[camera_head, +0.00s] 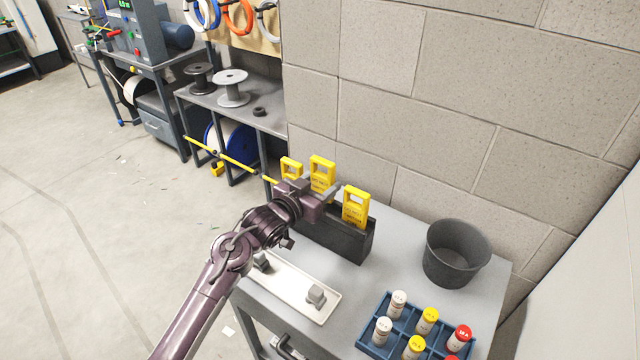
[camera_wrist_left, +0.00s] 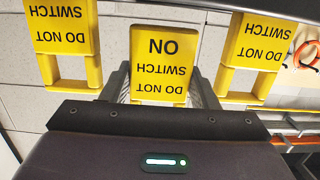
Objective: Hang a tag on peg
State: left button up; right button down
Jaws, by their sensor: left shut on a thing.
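My left gripper (camera_head: 317,191) is shut on the middle yellow tag (camera_head: 322,168), above a dark rack (camera_head: 352,245) on the grey bench. In the left wrist view the middle tag (camera_wrist_left: 160,62) is upside down between the two fingers and reads "DO NOT SWITCH ON". It sits higher than its neighbours; whether its lower edge is clear of the rack is hidden. A left tag (camera_head: 291,165) and a right tag (camera_head: 356,208) stand in the rack. They also show either side in the wrist view. My right gripper is out of view. I cannot make out a peg.
On the bench (camera_head: 400,225) are a dark round bin (camera_head: 455,265), a blue crate (camera_head: 375,338) of capped cylinders, and a pale tray (camera_head: 290,297) with small grey blocks. A block wall (camera_head: 450,110) stands close behind. A shelf with spools (camera_head: 232,95) is further left; open floor lies left.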

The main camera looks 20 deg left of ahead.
pick_arm(q)
jog(key=shift+r, duration=0.1)
jog(key=shift+s+r+p, duration=0.1)
jog(key=shift+s+p, duration=0.1)
jog(key=shift+p, duration=0.1)
jog(key=p+v, duration=0.5)
jog(key=v, duration=0.3)
jog(key=shift+r, duration=0.25)
jog(key=shift+w, duration=0.1)
